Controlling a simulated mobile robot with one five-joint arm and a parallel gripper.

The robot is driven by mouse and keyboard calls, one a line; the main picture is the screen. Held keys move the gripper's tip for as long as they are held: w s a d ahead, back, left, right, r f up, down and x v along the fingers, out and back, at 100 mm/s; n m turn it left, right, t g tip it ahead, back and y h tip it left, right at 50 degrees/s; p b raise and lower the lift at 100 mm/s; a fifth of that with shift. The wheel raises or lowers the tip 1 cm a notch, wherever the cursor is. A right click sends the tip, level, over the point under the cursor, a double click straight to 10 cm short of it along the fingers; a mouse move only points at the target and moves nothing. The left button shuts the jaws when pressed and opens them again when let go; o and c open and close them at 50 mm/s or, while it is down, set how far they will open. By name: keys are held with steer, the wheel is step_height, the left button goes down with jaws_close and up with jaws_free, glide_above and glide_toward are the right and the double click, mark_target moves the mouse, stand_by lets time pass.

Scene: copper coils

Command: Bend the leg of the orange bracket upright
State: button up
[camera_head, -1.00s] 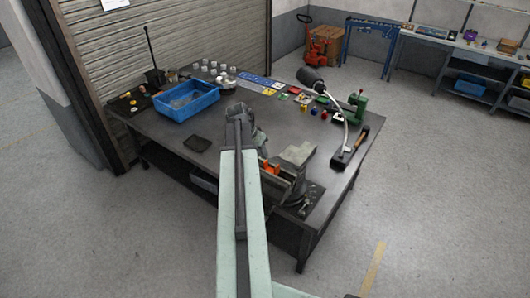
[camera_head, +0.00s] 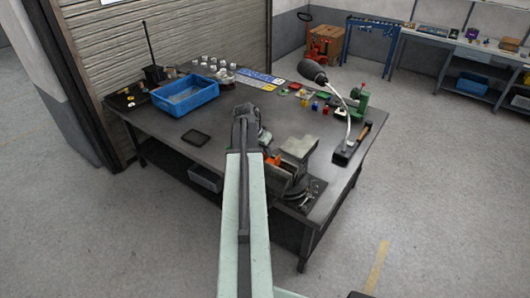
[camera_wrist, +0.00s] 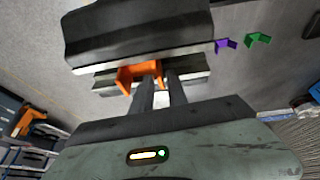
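The orange bracket (camera_wrist: 138,76) sits at the jaws of the grey bench vise (camera_wrist: 140,33) in the wrist view. One of its legs stands out toward my gripper. In the head view, the bracket (camera_head: 273,160) is a small orange patch at the vise (camera_head: 298,149), partly hidden behind my arm. My gripper (camera_wrist: 160,88) has two dark fingers with a narrow gap between them. The fingertips are close to the bracket's right end; I cannot tell whether they touch it. In the head view my arm covers the fingers.
A purple bracket (camera_wrist: 226,44) and a green bracket (camera_wrist: 258,40) lie apart from the vise. Bare bench lies left of my arm.

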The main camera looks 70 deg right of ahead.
jaws_close()
steer(key=shift+s+a+t, duration=0.15)
steer(key=shift+s+t, duration=0.2)
steer(key=shift+t, duration=0.15)
steer(key=shift+o, duration=2.1)
jaws_free()
steer(key=shift+w, duration=0.1)
steer(key=shift+r, duration=0.1)
steer(key=p+v, duration=0.7)
steer(key=shift+r, duration=0.25)
steer(key=shift+a, duration=0.1)
